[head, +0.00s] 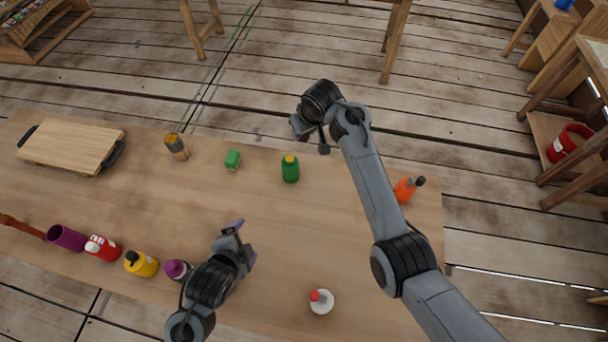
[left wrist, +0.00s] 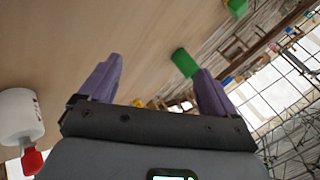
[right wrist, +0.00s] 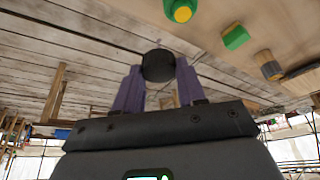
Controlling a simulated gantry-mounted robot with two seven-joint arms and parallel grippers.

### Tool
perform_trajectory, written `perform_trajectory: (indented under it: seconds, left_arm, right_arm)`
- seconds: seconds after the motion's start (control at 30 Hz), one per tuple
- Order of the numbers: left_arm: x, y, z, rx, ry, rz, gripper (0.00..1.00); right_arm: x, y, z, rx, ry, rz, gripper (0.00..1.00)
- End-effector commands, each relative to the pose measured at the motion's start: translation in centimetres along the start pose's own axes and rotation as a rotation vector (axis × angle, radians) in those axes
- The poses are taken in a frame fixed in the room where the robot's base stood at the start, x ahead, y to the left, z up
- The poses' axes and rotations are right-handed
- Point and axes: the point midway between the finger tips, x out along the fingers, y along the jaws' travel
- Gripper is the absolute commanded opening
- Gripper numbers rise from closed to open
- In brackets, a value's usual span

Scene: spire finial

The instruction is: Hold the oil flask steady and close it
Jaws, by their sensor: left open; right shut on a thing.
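A green bottle with a yellow top (head: 290,170) stands upright near the table's far edge; it also shows in the left wrist view (left wrist: 185,62) and right wrist view (right wrist: 180,11). No label tells whether it is the oil flask. My left gripper (head: 245,243) is open and empty, low over the table, nearer the front and left of the green bottle. My right gripper (head: 312,140) is shut on a dark round cap-like piece (right wrist: 158,66), held beyond the table's far edge, apart from the bottle. Its underside is hidden.
A white bottle with red top (head: 321,301) stands at the front, an orange one (head: 404,190) at the right. Several coloured containers line the front left. The table's middle is clear.

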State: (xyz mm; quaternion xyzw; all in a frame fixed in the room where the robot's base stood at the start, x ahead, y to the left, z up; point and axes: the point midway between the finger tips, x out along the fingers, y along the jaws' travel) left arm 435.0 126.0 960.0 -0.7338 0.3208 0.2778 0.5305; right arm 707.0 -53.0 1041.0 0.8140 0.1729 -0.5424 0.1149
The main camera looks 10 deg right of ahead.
Motion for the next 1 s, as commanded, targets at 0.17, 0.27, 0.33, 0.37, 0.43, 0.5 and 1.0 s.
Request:
perform_trajectory:
  seconds: [0.17, 0.27, 0.33, 0.37, 0.43, 0.5, 1.0]
  left_arm:
    - [3.6, -1.6, -2.3, 0.364, 0.058, -0.094, 0.91]
    - [5.3, -2.4, -3.4, 0.57, 0.078, -0.151, 0.91]
    - [6.5, -3.0, -4.1, 0.716, 0.086, -0.193, 0.91]
    - [7.0, -3.3, -4.5, 0.78, 0.089, -0.211, 0.91]
    - [8.1, -3.8, -5.1, 0.925, 0.091, -0.254, 0.91]
    - [9.2, -4.4, -5.6, 1.076, 0.086, -0.298, 0.91]
    - [15.0, -8.0, -6.7, 1.934, -0.039, -0.548, 0.91]
  right_arm:
    - [1.6, -3.4, -3.0, -0.126, -0.001, -0.048, 0.12]
    - [2.1, -4.9, -4.0, -0.187, -0.001, -0.072, 0.12]
    - [2.4, -5.8, -4.3, -0.225, -0.002, -0.088, 0.12]
    - [2.5, -6.1, -4.5, -0.238, -0.001, -0.094, 0.12]
    - [2.7, -6.6, -4.6, -0.269, -0.002, -0.107, 0.12]
    - [2.9, -6.9, -4.6, -0.295, -0.001, -0.119, 0.12]
    - [3.3, -5.3, -1.6, -0.375, -0.002, -0.151, 0.12]
